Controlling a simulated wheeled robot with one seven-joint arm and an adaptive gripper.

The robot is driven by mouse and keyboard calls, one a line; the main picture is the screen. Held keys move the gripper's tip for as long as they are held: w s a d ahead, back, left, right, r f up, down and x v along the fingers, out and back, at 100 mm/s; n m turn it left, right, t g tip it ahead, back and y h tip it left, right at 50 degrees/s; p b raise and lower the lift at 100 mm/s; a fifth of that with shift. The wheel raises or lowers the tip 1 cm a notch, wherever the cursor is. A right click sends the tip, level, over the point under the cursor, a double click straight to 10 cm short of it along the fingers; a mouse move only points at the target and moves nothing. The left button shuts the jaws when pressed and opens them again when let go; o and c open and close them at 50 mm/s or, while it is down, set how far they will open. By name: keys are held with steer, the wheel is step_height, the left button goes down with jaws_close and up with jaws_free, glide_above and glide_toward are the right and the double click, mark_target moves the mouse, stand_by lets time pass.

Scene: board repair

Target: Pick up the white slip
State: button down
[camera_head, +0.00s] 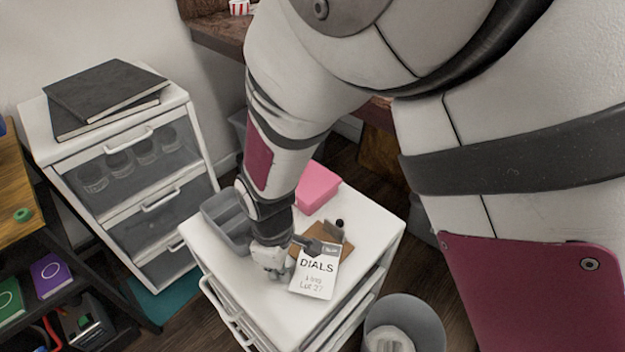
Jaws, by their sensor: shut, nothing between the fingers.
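The white slip (314,280), printed "DIALS" with smaller writing below, lies at the front of the white drawer unit's top. Its upper end overlaps a brown board (346,247), and a grey clip-like piece (329,248) sits at that end. My gripper (275,272) points down just left of the slip, low over the white top. Its fingers are shut and hold nothing. I cannot tell whether the fingertips touch the top or the slip's edge.
A grey bin (223,222) stands left of my gripper and a pink box (318,188) behind it. A small black knob (339,222) is near the board. A grey waste bin (430,318) stands on the floor at right. The white top (245,290) is clear in front.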

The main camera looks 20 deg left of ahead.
mark_target(317, 267)
steer(key=shift+w+d, duration=0.15)
steer(key=shift+d, duration=1.15)
steer(key=shift+a, duration=0.1)
